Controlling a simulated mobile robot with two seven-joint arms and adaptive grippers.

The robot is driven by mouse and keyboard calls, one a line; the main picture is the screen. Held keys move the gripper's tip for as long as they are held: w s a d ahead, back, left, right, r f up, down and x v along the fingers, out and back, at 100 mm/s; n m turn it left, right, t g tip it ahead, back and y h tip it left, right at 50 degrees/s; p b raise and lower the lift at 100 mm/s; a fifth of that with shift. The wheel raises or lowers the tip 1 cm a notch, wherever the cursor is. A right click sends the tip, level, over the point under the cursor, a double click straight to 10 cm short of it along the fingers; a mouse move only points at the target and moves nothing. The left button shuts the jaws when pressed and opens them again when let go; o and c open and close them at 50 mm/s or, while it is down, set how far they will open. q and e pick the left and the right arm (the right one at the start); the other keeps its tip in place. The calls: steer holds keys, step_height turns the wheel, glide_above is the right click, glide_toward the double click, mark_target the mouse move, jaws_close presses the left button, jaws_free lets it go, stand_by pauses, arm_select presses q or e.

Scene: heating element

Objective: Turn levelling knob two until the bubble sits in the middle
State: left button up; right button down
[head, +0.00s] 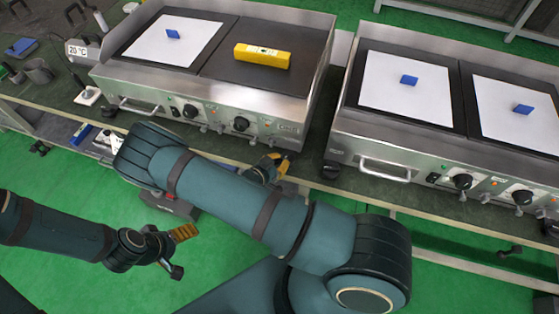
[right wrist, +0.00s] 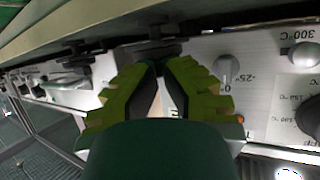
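The yellow spirit level (head: 262,56) lies on the bare right plate of the left griddle (head: 225,95). Its bubble is too small to read. My right gripper (head: 270,168) is low at the front edge of that griddle, partly hidden by my arm. In the right wrist view, its yellow-green fingers (right wrist: 152,70) converge at a black round levelling knob (right wrist: 148,50) under the griddle. I cannot tell whether they grip it or only flank it. My left gripper (head: 178,252) hangs over the green floor, empty, its fingers apart.
A second griddle (head: 345,125) stands to the right, with a black foot (head: 331,171) at its front corner. White sheets with blue blocks (head: 408,80) lie on the plates. Control knobs (head: 241,124) line the front panel. The bench edge (head: 60,125) runs below.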

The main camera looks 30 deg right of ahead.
steer(key=shift+s+d+n+t+y, duration=0.25)
steer(key=shift+n+t+y, duration=0.05)
steer(key=shift+n+t, duration=0.55)
steer(key=c, duration=1)
jaws_free()
steer(key=shift+a, duration=0.15)
steer(key=v, duration=1.1)
steer(key=shift+s+a+r, duration=0.25)
